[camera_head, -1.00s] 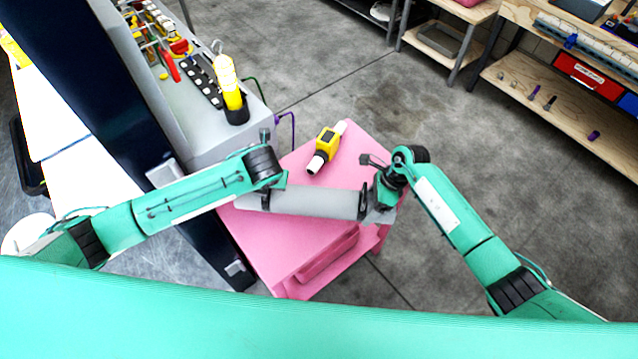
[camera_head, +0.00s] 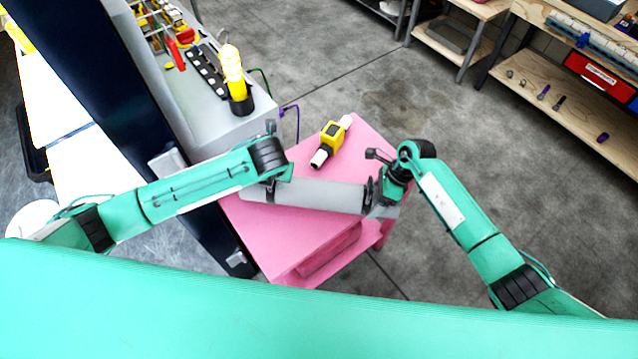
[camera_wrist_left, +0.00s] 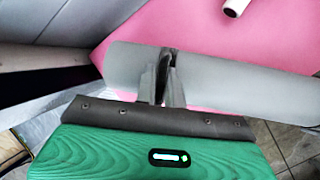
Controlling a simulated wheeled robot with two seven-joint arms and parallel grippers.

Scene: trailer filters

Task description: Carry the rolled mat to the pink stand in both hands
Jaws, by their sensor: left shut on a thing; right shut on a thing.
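The rolled mat (camera_head: 318,195) is a grey cylinder held roughly level across the front of my body, over the pink stand (camera_head: 280,245). My left gripper (camera_head: 270,190) is shut on the mat near its left end. My right gripper (camera_head: 371,192) is shut on it near its right end. In the left wrist view the mat (camera_wrist_left: 225,77) passes between the fingers of my left gripper (camera_wrist_left: 164,78), with the pink top (camera_wrist_left: 200,25) behind it. I cannot tell whether the mat touches the stand.
A yellow and black tool with white ends (camera_head: 331,142) lies on the stand's far part, beyond the mat. A grey bench (camera_head: 205,110) with a yellow lamp (camera_head: 232,70) is at the left, beside a dark post (camera_head: 120,110). Wooden shelves (camera_head: 560,110) stand far right. Floor is open between.

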